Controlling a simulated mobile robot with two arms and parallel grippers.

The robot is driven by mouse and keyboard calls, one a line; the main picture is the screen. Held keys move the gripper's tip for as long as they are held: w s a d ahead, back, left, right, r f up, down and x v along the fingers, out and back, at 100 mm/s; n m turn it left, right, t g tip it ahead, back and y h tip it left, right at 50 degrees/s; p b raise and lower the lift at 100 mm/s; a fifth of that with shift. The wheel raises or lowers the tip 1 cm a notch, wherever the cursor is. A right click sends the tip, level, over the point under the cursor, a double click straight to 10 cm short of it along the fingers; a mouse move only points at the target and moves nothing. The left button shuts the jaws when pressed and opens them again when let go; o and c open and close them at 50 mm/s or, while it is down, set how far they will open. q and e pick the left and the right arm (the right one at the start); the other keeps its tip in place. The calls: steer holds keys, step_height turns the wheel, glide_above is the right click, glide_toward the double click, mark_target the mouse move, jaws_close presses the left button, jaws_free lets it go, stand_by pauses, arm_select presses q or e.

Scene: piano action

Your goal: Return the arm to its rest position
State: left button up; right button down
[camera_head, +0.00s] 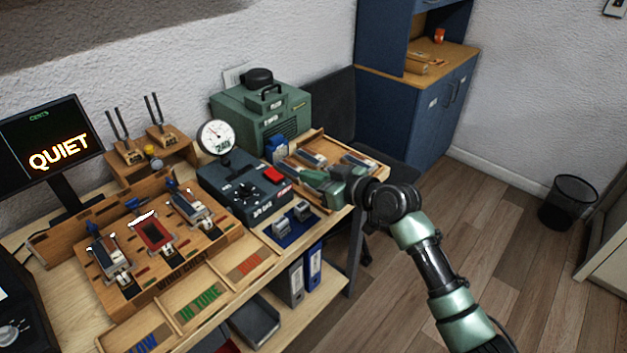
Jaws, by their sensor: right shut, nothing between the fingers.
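My right arm comes in from the lower right, over the floor and the right end of the workbench. My right gripper (296,173) points left, at the near edge of the wooden tray (374,168) and just right of the dark control box (236,193). It is shut, with nothing seen held in it. Its fingertips are small here, and I cannot tell whether they touch the tray or the box. My left gripper is not in view.
A green machine (260,115) and a round gauge (216,137) stand behind the control box. A wooden wind chest (150,236) with several reed pieces is at left, by a screen (45,140) reading QUIET. A blue cabinet (415,110) stands behind.

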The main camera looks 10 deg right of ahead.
steer(key=shift+s+d+r, duration=0.1)
steer(key=shift+s+d, duration=0.2)
steer(key=shift+s, duration=0.1)
